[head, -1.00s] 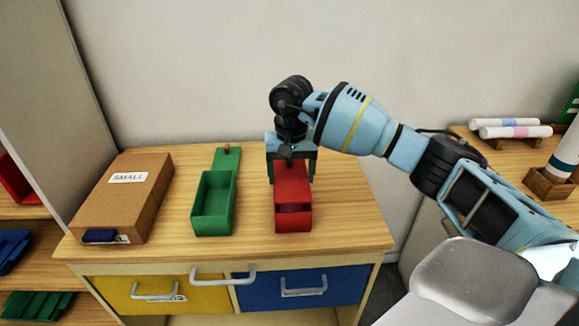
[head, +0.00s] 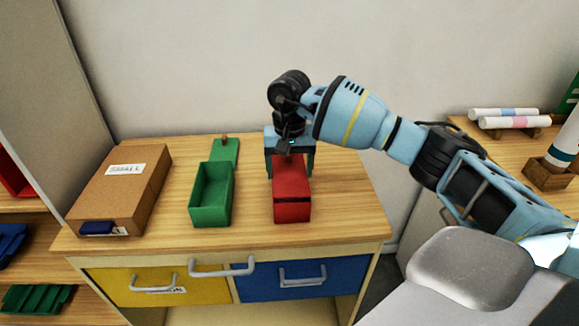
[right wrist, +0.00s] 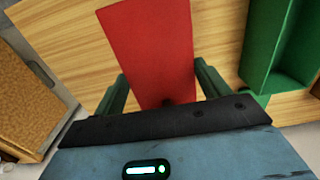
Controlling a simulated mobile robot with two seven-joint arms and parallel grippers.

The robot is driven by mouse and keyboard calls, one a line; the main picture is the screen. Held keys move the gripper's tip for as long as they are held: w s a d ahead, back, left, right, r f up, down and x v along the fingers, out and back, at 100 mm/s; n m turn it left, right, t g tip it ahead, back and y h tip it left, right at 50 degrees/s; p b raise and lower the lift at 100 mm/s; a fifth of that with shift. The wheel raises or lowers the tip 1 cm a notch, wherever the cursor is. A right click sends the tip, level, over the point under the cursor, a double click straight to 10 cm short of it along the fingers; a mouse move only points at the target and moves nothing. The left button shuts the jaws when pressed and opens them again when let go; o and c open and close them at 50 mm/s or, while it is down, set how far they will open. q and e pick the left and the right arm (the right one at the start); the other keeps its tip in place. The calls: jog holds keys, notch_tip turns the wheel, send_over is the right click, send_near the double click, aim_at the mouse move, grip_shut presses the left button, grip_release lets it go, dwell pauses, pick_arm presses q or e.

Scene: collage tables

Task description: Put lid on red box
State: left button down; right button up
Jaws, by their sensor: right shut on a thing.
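The red box (head: 292,214) stands on the wooden cabinet top, right of the green box. Its red lid (head: 290,184) lies over its top and covers the opening. A thin dark line shows between lid and box at the front end, so I cannot tell whether the lid is fully seated. My right gripper (head: 289,172) points down at the far end of the lid and is shut on it. In the right wrist view the lid (right wrist: 150,45) runs out between the two green fingers of the gripper (right wrist: 163,90). My left gripper is not in view.
An open green box (head: 211,214) stands to the left, with a green lid (head: 226,151) behind it. A cardboard box (head: 122,190) lies farther left. Drawers with handles (head: 302,278) are below the front edge. The cabinet top (head: 350,205) is clear on the right.

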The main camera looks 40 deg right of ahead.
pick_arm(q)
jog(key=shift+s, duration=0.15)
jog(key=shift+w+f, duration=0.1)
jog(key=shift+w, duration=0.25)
pick_arm(e)
jog(key=shift+f, duration=0.25)
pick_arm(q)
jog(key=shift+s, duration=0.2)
pick_arm(e)
jog(key=shift+f, duration=0.1)
dwell(0.4)
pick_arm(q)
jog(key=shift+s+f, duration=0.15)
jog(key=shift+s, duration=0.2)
pick_arm(e)
jog(key=shift+f, duration=0.2)
jog(key=o, duration=1)
jog(key=shift+s+a+f, duration=0.1)
jog(key=shift+f, duration=0.05)
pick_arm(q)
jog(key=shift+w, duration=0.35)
pick_arm(e)
jog(key=shift+o, duration=0.3)
jog(key=shift+f, duration=0.1)
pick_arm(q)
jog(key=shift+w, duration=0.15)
